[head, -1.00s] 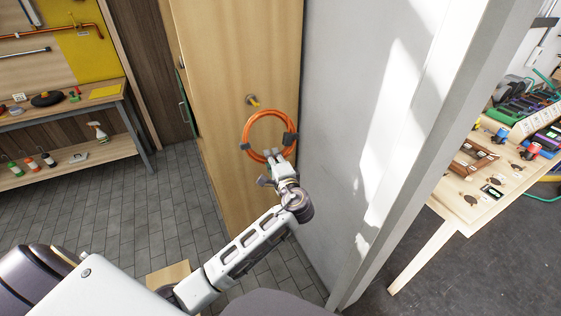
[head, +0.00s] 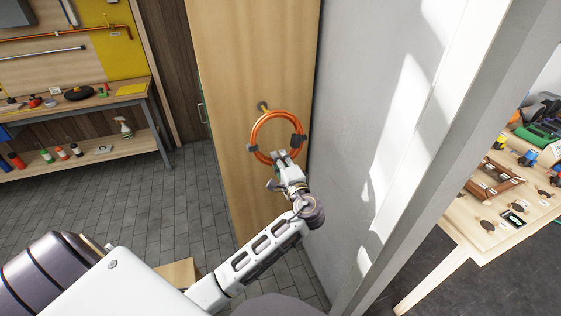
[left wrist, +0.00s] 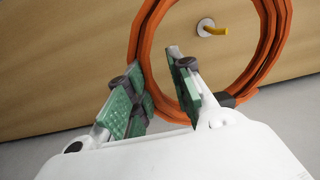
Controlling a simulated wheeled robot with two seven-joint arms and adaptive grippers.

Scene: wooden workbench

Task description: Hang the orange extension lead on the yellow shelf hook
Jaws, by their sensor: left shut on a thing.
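The orange extension lead (head: 256,129) is a round coil with dark ties, held upright in front of a wooden panel. My left gripper (head: 283,157) is shut on the coil's lower part; the left wrist view shows the coil (left wrist: 149,45) passing between its green-padded fingers (left wrist: 157,85). The yellow hook (head: 265,108), on a round base, sticks out of the panel at the coil's upper left edge in the head view. In the left wrist view the hook (left wrist: 216,31) shows through the coil's opening. I cannot tell how deep the gap between them is. My right gripper is out of view.
The tall wooden panel (head: 225,60) stands against a grey wall (head: 355,110) on its right. A workbench (head: 85,99) with tools and bottles is at the far left. A table (head: 455,218) with various items is beyond the wall at the right. Tiled floor at the left is open.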

